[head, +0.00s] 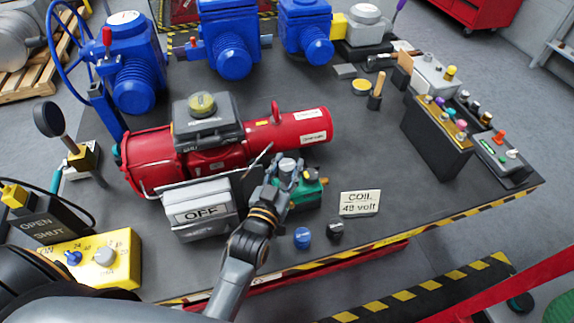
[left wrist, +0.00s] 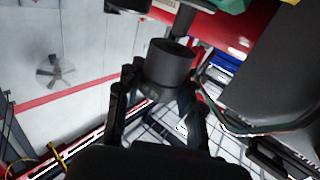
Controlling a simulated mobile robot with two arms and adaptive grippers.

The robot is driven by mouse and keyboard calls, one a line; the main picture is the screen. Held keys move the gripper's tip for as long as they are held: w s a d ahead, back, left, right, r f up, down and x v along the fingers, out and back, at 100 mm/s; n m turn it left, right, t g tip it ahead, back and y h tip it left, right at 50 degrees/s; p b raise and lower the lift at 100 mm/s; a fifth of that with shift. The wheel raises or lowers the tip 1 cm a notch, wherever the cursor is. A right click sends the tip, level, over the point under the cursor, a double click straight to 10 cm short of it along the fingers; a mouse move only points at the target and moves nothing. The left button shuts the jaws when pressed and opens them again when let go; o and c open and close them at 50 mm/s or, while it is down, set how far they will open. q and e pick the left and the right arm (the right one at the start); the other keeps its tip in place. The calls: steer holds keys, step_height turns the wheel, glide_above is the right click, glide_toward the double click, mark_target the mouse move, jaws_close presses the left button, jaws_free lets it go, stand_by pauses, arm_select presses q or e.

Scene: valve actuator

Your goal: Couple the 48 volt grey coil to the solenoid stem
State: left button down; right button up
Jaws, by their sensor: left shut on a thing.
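My left gripper (head: 284,180) is shut on a dark grey cylindrical coil (left wrist: 171,64), which shows between its fingers in the left wrist view. A dark round stem (left wrist: 183,22) lines up with the far end of the coil; I cannot tell whether the two touch or the stem is inside. The green valve body (head: 309,192) is just right of the gripper in the head view, partly hidden by it. A white sign (head: 360,204) reading "COIL 48 volt" stands to the right. My right gripper is not in view.
A blue coil (head: 302,238) and a dark coil (head: 335,230) stand near the front edge. A grey "OFF" box (head: 199,211) is close left of my arm. The red actuator (head: 235,150) lies behind. The tabletop right of the sign is clear.

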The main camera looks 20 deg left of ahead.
mark_target(284, 182)
arm_select(q)
steer(key=shift+f+b, duration=0.9)
steer(key=shift+f, duration=0.75)
stand_by(0.5)
steer(key=c, duration=0.8)
jaws_free()
steer(key=shift+o, duration=0.2)
steer(key=shift+s, duration=0.1)
steer(key=s, duration=1.2)
steer(key=shift+a, duration=0.25)
